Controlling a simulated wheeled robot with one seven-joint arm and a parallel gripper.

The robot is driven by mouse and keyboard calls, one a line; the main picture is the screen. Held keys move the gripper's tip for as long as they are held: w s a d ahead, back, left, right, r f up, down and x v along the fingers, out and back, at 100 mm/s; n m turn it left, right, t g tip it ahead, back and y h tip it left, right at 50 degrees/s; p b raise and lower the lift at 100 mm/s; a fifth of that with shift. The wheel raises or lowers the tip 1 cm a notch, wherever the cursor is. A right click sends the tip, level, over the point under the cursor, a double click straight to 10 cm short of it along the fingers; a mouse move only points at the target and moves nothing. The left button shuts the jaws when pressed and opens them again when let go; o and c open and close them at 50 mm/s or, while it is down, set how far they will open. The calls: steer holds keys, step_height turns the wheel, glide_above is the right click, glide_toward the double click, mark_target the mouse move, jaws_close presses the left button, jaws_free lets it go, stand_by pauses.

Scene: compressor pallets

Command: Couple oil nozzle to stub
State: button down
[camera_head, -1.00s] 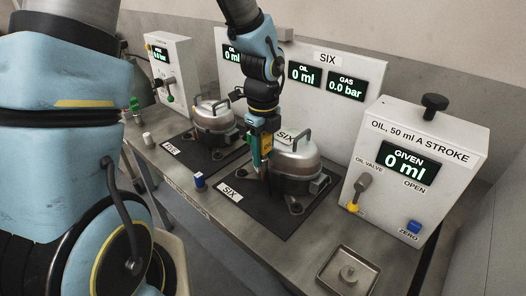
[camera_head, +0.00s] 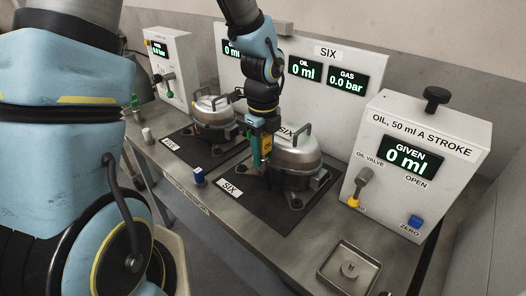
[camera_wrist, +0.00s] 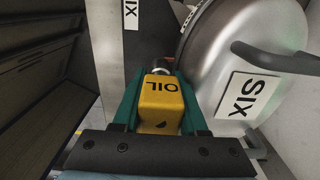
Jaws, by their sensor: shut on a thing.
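My gripper (camera_wrist: 160,78) is shut on the yellow oil nozzle (camera_wrist: 161,112), a block marked OIL, with a green finger on each side. In the head view my gripper (camera_head: 257,160) points down at the left front side of the compressor marked SIX (camera_head: 300,160); a little of the nozzle's yellow shows there. In the wrist view a small round metal end (camera_wrist: 160,71) shows just past the nozzle, close beside the compressor's silver shell (camera_wrist: 222,55). Whether it is the stub, and whether the nozzle touches it, I cannot tell. The nozzle's lower end is hidden.
The oil box (camera_head: 412,165) at right reads GIVEN 0 ml. The back panel (camera_head: 340,55) reads oil 0 ml, gas 0.0 bar. A second compressor (camera_head: 213,118) stands to the left. A metal tray (camera_head: 330,281) lies at the front right. A blue cap-like piece (camera_head: 199,178) sits near the front edge.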

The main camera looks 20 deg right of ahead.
mark_target(263, 134)
steer(key=shift+f+b, duration=0.4)
steer(key=shift+f, duration=0.4)
steer(key=shift+c, duration=1.8)
jaws_free()
steer(key=shift+r, duration=0.1)
steer(key=shift+d, duration=0.1)
step_height(263, 134, up, 11)
steer(key=shift+f+b, duration=0.1)
steer(key=shift+b, duration=0.5)
steer(key=w+a+f+n+t, duration=0.1)
steer(key=a+f+n, duration=0.2)
steer(key=a+n, duration=2.2)
steer(key=n, duration=0.4)
steer(key=shift+w+a+f+t, duration=0.15)
steer(key=shift+a+t, duration=0.15)
